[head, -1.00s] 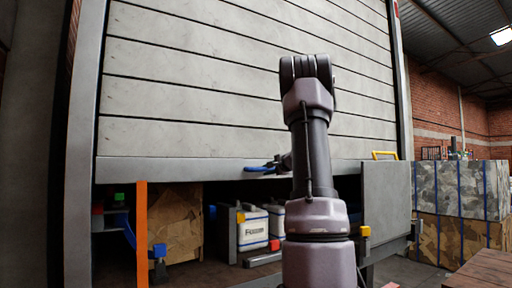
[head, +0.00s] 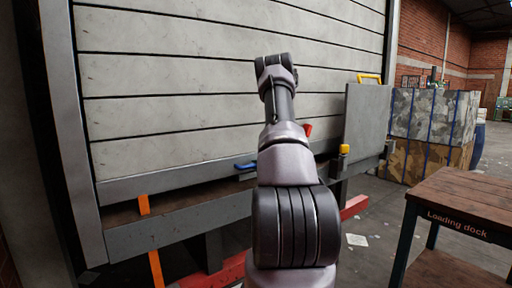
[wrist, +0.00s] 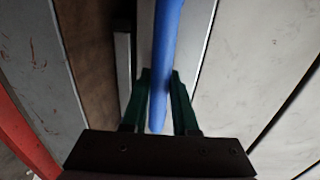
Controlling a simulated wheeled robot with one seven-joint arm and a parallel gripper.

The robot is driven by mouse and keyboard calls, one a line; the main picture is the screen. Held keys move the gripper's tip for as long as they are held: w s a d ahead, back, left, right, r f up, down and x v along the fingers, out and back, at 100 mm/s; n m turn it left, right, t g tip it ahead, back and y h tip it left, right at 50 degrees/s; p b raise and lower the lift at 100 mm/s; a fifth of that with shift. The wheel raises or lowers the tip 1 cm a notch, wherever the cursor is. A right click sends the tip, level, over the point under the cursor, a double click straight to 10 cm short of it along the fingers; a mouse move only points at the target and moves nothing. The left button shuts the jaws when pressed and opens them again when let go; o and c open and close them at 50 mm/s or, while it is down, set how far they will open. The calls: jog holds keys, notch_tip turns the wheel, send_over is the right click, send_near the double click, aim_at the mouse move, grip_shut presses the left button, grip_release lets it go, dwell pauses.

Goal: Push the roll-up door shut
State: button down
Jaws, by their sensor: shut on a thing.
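The roll-up door (head: 175,105) is a panel of pale grey slats that fills the upper left of the head view. Its bottom rail (head: 150,184) hangs low, a little above the dark sill, and only a narrow gap shows between them. A blue handle (head: 245,165) sits on the bottom rail. In the wrist view the blue handle (wrist: 166,50) runs down between the two green fingers of my gripper (wrist: 160,108), which is shut on it. In the head view my arm hides the gripper and part of the rail.
An orange strap (head: 144,205) hangs over the sill (head: 185,224) at the left. A grey panel with a yellow handle (head: 368,115) stands right of the door. Wrapped stacks (head: 432,125) and a wooden loading dock table (head: 465,200) are at the right.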

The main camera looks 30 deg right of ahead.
notch_tip(320, 180, down, 6)
jog(key=shift+f, duration=0.2)
jog(key=shift+s+a+f, duration=0.1)
jog(key=c, duration=0.7)
grip_release()
jog(key=shift+f, duration=0.1)
jog(key=shift+c, duration=0.2)
jog(key=shift+o, duration=0.3)
jog(key=shift+r, duration=0.2)
jog(key=shift+s, duration=0.15)
jog(key=v, duration=1)
jog(key=shift+s, duration=0.1)
